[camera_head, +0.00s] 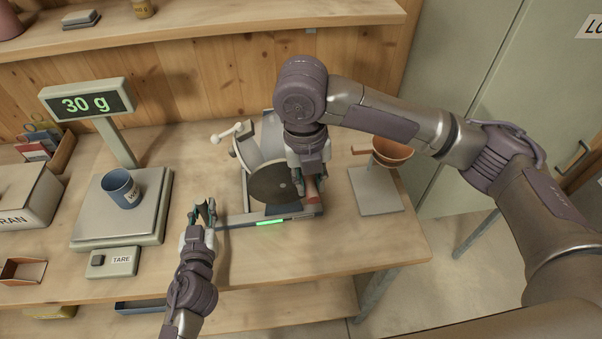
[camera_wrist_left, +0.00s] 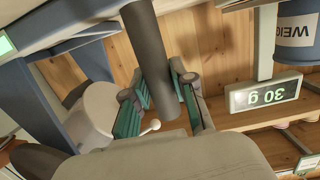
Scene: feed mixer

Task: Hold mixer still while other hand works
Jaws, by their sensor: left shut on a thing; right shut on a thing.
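The mixer (camera_head: 278,183) stands mid-bench, with a round dark disc at its front, a pale drum and a blue-grey base frame. It also shows in the left wrist view (camera_wrist_left: 98,112). My left gripper (camera_head: 205,211) is at the left front end of the mixer's frame. In the left wrist view its green-padded fingers (camera_wrist_left: 160,98) are shut around a dark round bar (camera_wrist_left: 150,45). My right gripper (camera_head: 309,180) comes down at the mixer's right side. It is shut on a reddish-brown piece (camera_head: 312,192), partly hidden by the fingers.
A scale (camera_head: 121,222) holds a blue cup (camera_head: 123,189) at left; its display (camera_head: 87,101) reads 30 g. A copper-coloured bowl (camera_head: 392,151) is above a grey plate (camera_head: 376,190) at right. A white-knobbed lever (camera_head: 227,133) sticks out behind the mixer. The front right bench is clear.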

